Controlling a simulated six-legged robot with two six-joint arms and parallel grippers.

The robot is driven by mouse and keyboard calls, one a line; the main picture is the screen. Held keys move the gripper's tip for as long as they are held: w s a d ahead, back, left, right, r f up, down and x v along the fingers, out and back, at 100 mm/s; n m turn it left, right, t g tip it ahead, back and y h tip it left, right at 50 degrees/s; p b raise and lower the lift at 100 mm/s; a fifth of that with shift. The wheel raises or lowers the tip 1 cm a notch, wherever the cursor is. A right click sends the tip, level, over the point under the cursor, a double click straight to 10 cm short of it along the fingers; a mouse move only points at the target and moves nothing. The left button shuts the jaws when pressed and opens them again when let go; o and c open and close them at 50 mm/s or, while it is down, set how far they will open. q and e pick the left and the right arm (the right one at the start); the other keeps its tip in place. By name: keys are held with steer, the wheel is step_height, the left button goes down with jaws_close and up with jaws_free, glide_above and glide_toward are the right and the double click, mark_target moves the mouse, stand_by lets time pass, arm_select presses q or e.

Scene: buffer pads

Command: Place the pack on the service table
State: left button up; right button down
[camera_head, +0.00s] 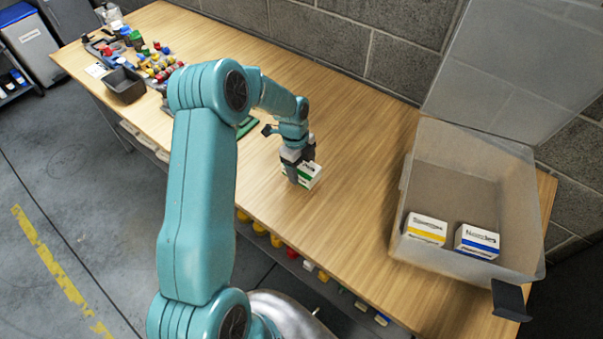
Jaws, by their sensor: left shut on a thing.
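My left gripper (296,164) is shut on a small white pack with a green stripe (310,178). The pack is at the wooden service table (345,215), near its front edge. I cannot tell whether its underside touches the tabletop. The fingers hide part of the pack. My right gripper is not in view.
A clear open bin (412,232) stands at the right, lid raised, holding a yellow-striped pack (425,229) and a blue-striped pack (477,241). A dark grey box (125,86) and several small coloured items stand at the far left. Tabletop between gripper and bin is clear.

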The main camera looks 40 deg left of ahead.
arm_select(q)
step_height(320, 180, down, 4)
steer(key=shift+r+p, duration=0.25)
steer(key=shift+p, duration=0.05)
steer(key=shift+f, duration=0.15)
steer(key=shift+d, duration=0.1)
steer(key=o, duration=0.7)
steer(key=shift+f+b, duration=0.15)
steer(key=shift+b, duration=0.15)
steer(key=o, duration=0.4)
steer(key=shift+o, duration=0.2)
